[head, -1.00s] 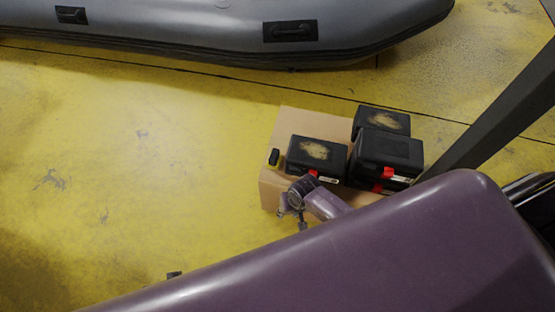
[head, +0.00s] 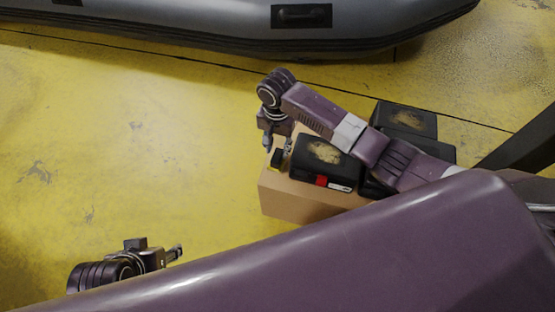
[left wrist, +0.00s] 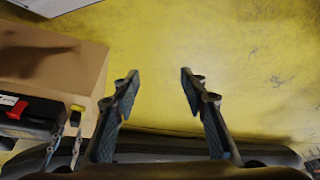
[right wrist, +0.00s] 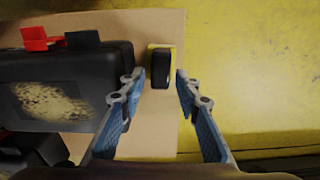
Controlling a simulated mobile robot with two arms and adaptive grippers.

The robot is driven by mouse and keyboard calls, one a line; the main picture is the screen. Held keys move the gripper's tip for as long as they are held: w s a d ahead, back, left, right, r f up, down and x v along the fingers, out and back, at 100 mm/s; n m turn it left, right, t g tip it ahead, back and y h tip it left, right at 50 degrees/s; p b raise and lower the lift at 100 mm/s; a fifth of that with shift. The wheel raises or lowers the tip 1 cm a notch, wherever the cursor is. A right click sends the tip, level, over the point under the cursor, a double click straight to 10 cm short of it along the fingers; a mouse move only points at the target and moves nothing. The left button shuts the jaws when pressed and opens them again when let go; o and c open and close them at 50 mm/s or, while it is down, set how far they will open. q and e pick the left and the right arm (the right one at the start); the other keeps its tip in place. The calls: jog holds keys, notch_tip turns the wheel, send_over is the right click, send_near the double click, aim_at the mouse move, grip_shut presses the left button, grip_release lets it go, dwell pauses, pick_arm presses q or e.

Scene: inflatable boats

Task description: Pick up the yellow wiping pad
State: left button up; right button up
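The yellow wiping pad (head: 277,158) is a small block with a black top and a yellow base. It lies on the cardboard box (head: 290,196), beside a black case (head: 325,158). My right gripper (head: 278,146) is open above the pad. In the right wrist view the pad (right wrist: 160,68) shows between and just beyond the open fingertips (right wrist: 158,76), with no visible grip on it. My left gripper (head: 178,252) is away at the lower left, over the floor. Its fingers (left wrist: 160,74) are open and empty. The pad's yellow edge also shows in the left wrist view (left wrist: 78,108).
More black cases (head: 405,120) stand right of the pad, partly hidden by my right arm. A grey inflatable boat (head: 200,25) lies along the back. A dark slanted beam (head: 520,145) is at the right. The yellow floor (head: 120,150) at the left is clear.

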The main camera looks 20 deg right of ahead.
aim_at(277, 155)
notch_tip(277, 155, down, 2)
jog(key=shift+f+b, duration=0.25)
jog(key=shift+b, duration=0.45)
notch_tip(277, 155, down, 2)
jog(key=shift+f+b, duration=0.25)
jog(key=shift+b, duration=0.35)
jog(key=shift+f, duration=0.1)
pick_arm(q)
jog(key=w+d+r+t+h, duration=0.1)
jog(key=w+d+r+t, duration=0.1)
jog(key=w, duration=0.5)
jog(key=w+d+r+t, duration=0.2)
jog(key=w+r+t, duration=0.3)
jog(key=w+r, duration=0.1)
jog(key=shift+w+d+h, duration=0.35)
jog(key=shift+h, duration=0.05)
pick_arm(e)
grip_shut()
pick_arm(q)
jog(key=shift+s, duration=0.1)
pick_arm(e)
jog(key=shift+w, duration=0.1)
